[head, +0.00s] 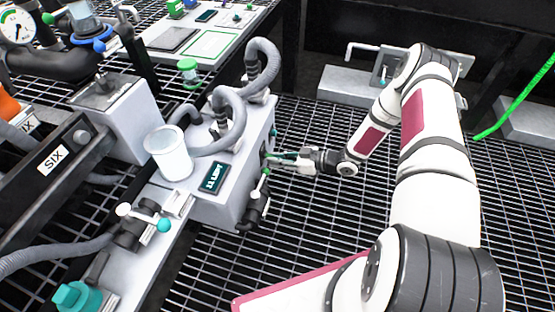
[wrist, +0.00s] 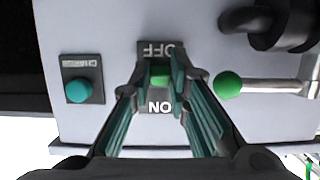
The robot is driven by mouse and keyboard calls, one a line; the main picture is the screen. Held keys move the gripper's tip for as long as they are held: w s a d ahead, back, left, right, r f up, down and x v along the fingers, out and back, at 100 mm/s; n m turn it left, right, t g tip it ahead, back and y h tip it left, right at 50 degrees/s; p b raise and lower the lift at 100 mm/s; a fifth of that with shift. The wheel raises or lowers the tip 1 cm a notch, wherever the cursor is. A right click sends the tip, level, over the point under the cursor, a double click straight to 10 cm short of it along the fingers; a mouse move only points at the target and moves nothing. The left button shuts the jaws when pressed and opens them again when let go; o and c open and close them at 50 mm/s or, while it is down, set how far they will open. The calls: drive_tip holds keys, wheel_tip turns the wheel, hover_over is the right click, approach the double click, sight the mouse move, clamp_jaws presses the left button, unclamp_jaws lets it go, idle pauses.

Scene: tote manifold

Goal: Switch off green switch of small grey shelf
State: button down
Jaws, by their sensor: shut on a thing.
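The green switch (wrist: 160,76) shows in the wrist view on a plate on the grey box face. The OFF label (wrist: 160,50) is above it in the picture and the ON label (wrist: 160,107) below, both upside down. My gripper (wrist: 161,80) is shut on the switch, one finger on each side; which way the switch is set I cannot tell. In the head view my gripper (head: 272,157) reaches the right side of the grey box (head: 232,180), and its fingertips and the switch are mostly hidden there.
A teal button (wrist: 79,90) is left of the switch in the wrist view. A green-knobbed lever (wrist: 228,85) is close on the right, under a dark pipe fitting (wrist: 272,22). Grey hoses (head: 228,105) and a white cup (head: 168,153) top the box. Open grating floor is to the right.

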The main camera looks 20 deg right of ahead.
drive_tip(key=c, duration=1.5)
unclamp_jaws()
drive_tip(key=shift+d, duration=0.1)
drive_tip(key=v, duration=1.1)
drive_tip(key=shift+s+d, duration=0.25)
drive_tip(key=shift+d, duration=0.05)
